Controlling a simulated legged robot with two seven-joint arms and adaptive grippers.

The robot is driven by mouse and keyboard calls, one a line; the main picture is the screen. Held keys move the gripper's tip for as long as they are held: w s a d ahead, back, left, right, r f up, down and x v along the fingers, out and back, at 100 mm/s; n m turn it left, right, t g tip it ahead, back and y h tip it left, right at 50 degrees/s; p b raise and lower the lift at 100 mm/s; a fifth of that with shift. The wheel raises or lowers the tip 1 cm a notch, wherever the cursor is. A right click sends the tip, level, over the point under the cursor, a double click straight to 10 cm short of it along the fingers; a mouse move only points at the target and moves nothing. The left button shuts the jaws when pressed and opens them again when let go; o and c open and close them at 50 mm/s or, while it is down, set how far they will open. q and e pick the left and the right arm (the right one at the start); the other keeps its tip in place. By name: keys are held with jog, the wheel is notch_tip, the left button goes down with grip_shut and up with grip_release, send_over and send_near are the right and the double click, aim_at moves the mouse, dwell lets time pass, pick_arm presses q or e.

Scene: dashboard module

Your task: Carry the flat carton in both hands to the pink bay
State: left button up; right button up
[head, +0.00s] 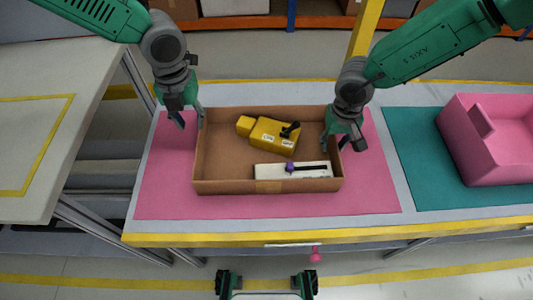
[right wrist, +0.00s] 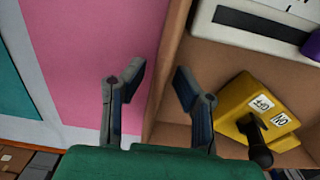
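The flat brown carton (head: 225,170) is open-topped and rests on the pink bay (head: 375,190), a pink area on the bench. In it lie a yellow module (head: 270,131) with a black lever and a white module (head: 275,171) with a dark slot and a purple knob. My left gripper (head: 190,116) is open at the carton's far left corner, its fingers apart. My right gripper (head: 336,138) is at the right wall. In the right wrist view the right gripper (right wrist: 158,78) is open, one finger outside the wall and one inside. I cannot tell whether the left fingers touch the carton.
A teal area (head: 425,150) lies to the right, with a pink bin (head: 480,150) on it. A pale table (head: 50,120) with yellow lines stands at the left, with a gap between it and the bench. A yellow post (head: 365,30) rises behind the bench.

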notch_tip(320, 180, up, 11)
jog(key=shift+f, duration=0.1)
dwell(0.7)
